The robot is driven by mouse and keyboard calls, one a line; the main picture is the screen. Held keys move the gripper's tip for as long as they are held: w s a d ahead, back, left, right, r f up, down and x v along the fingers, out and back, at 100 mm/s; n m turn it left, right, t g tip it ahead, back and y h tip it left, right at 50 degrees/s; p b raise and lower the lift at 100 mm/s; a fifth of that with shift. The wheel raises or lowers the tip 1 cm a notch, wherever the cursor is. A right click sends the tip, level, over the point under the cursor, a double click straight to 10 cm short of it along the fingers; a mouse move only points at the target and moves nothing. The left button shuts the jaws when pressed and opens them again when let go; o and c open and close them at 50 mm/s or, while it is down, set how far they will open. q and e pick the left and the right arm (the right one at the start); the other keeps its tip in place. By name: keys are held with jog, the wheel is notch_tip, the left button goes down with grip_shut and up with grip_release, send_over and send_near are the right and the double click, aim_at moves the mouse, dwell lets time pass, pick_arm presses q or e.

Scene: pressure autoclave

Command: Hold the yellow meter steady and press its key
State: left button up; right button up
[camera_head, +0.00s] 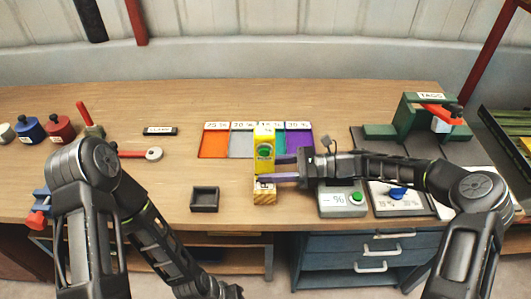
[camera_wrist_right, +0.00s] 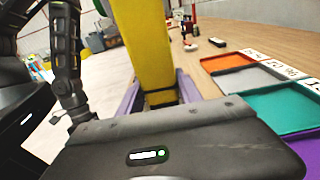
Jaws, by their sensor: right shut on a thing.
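The yellow meter (camera_head: 264,136) stands upright near the middle of the table in the head view, with a round green key (camera_head: 264,152) on its front. A small wooden block (camera_head: 264,197) shows just below it. My right gripper (camera_head: 268,169) comes in from the right, its purple fingers shut on the meter's lower part. In the right wrist view the yellow meter (camera_wrist_right: 148,45) rises between the two purple fingers (camera_wrist_right: 160,98). My left arm reaches down to the bottom edge of the head view; its fingers are out of the picture.
Orange, grey, teal and purple mats lie behind the meter, the orange mat (camera_head: 214,144) leftmost. A small dark tray (camera_head: 205,199) sits to the left. A scale (camera_head: 340,205) stands front right, a green device (camera_head: 425,122) back right. Bottles, such as the red one (camera_head: 59,128), stand far left.

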pick_arm(q)
grip_shut()
dwell(1.1)
